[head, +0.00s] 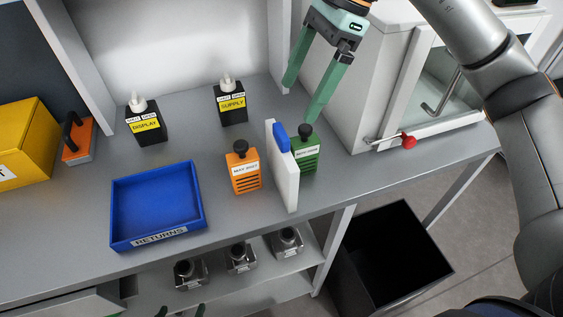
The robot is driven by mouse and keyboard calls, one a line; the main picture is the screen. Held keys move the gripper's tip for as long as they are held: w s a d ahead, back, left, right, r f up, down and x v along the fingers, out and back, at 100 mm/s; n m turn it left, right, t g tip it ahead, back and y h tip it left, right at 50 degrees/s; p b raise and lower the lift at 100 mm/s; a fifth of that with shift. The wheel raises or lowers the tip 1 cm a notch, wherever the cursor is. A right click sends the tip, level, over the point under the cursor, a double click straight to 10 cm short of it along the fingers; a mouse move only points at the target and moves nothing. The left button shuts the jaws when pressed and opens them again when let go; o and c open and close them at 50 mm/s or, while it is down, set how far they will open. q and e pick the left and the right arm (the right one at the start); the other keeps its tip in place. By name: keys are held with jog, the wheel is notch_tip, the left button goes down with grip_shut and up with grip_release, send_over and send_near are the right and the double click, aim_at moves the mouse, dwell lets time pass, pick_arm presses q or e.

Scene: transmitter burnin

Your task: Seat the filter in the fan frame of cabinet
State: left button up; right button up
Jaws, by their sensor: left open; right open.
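A thin white panel with a blue tab, which looks like the filter (284,185), stands upright on the grey bench between an orange and a green block. The white cabinet (352,75) stands at the back right, with a glass front and a red knob (408,141). I cannot make out a fan frame on it. My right gripper (300,101) is open and empty, fingers pointing down, above and behind the panel and left of the cabinet. Only the green fingertips of my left gripper (187,311) show at the bottom edge, apart from the panel.
The orange block (245,177) and green block (307,160) flank the panel closely. A blue RETURNS tray (157,235) is empty. Black DISPLAY (147,128) and SUPPLY (232,108) blocks stand behind. A yellow box (25,140) is at left. An open black bin (392,255) is below the bench's right side.

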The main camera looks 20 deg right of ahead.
aim_at(282, 131)
jog(key=x, duration=0.6)
jog(key=shift+s+a+f, duration=0.1)
jog(key=shift+s+a, duration=0.1)
jog(key=shift+a, duration=0.05)
jog(key=shift+c, duration=0.2)
grip_shut()
dwell(0.4)
